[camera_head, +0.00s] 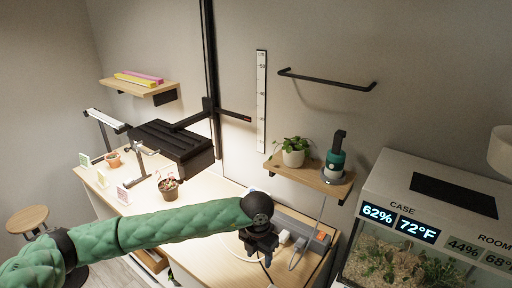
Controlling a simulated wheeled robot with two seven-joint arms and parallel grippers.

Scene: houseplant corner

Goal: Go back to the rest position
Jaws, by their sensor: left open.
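My left arm, in a green quilted sleeve, reaches in from the lower left across the front of the wooden table (205,240). Its black left gripper (262,255) points down over the table's right part. It is open, and I see nothing held in it. My right gripper is not in view.
A terrarium case (400,237) stands at the right. A wall shelf (310,178) holds a potted plant (293,151) and a green-black device (335,160). A small pot (168,188) and a black slatted unit (170,140) are behind my arm. A stool (27,219) is at left.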

